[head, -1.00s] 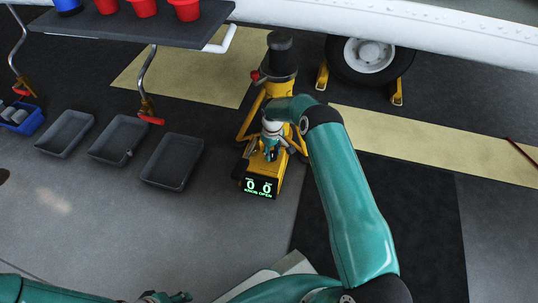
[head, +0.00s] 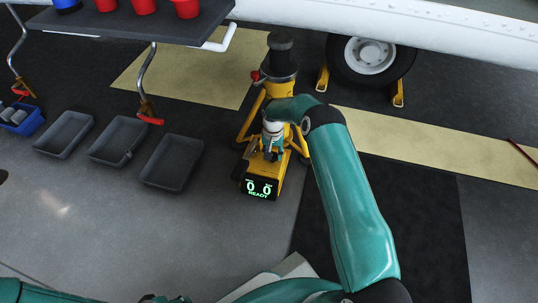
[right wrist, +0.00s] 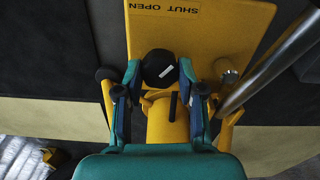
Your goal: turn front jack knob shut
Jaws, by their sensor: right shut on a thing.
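The yellow front jack (head: 285,180) stands on the floor under the aircraft, with its display (head: 259,188) reading two zeros and READY. The black jack knob (right wrist: 159,67) shows in the right wrist view with a white mark on it, below a yellow plate lettered SHUT OPEN (right wrist: 190,14). My right gripper (head: 266,154) is over the jack; in the right wrist view (right wrist: 159,72) its two fingers are on either side of the knob, shut on it. My left gripper (head: 165,299) only just shows at the bottom edge; its fingers cannot be made out.
Three grey trays (head: 172,184) lie on the floor to the left, beside a blue bin (head: 20,127). An aircraft wheel (head: 369,56) with yellow chocks stands behind right of the jack.

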